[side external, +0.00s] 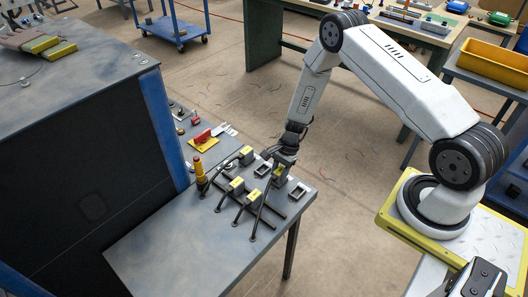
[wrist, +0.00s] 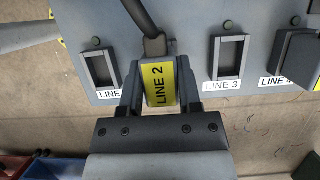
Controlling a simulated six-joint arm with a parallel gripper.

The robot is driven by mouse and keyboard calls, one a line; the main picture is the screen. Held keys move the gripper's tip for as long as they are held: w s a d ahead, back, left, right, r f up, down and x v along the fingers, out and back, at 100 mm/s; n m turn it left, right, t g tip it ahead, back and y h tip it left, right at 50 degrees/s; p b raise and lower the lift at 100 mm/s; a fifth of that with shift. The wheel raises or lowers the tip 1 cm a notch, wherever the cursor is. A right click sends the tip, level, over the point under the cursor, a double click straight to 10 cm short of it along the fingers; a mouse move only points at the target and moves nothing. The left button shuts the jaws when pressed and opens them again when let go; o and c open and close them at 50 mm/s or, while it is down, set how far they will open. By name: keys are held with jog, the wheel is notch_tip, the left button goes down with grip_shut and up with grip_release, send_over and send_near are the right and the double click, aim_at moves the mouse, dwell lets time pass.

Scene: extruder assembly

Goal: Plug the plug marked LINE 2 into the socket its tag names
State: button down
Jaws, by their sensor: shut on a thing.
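In the wrist view my gripper (wrist: 160,98) is shut on the plug with the yellow LINE 2 label (wrist: 158,84). Its dark cable runs up from the plug's far end. The plug is between an open socket on the left (wrist: 101,68), its tag partly hidden, and the open socket tagged LINE 3 (wrist: 228,58). The panel directly behind the plug is hidden, so I cannot tell whether a socket is there or whether the plug is seated. In the side view my gripper (side external: 283,163) is low at the table's far edge, among the sockets.
A dark block (wrist: 298,58) covers the position tagged LINE 4. In the side view several yellow-labelled plugs (side external: 237,184) with cables stand on the grey table (side external: 185,245). A red-and-yellow post (side external: 199,170) stands left of them. The table's near part is bare.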

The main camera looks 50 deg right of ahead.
jog(key=shift+f, duration=0.2)
jog(key=shift+c, duration=1)
grip_release()
jog(key=v, duration=0.7)
jog(key=shift+d+r, duration=0.2)
jog(key=shift+r, duration=0.15)
jog(key=s+a+r+n+t+h, duration=0.1)
jog(key=s+a+r+n, duration=0.2)
jog(key=r+n, duration=0.3)
jog(key=s+a+r+n+h, duration=0.2)
jog(key=s+r+n, duration=0.3)
jog(key=r, duration=0.3)
jog(key=s+a+r+n+t+h, duration=0.1)
jog(key=s+a+r+n, duration=0.3)
jog(key=s+r+n, duration=0.1)
jog(key=shift+a+r+n+t, duration=0.3)
jog(key=shift+r+n, duration=0.6)
jog(key=shift+n, duration=0.1)
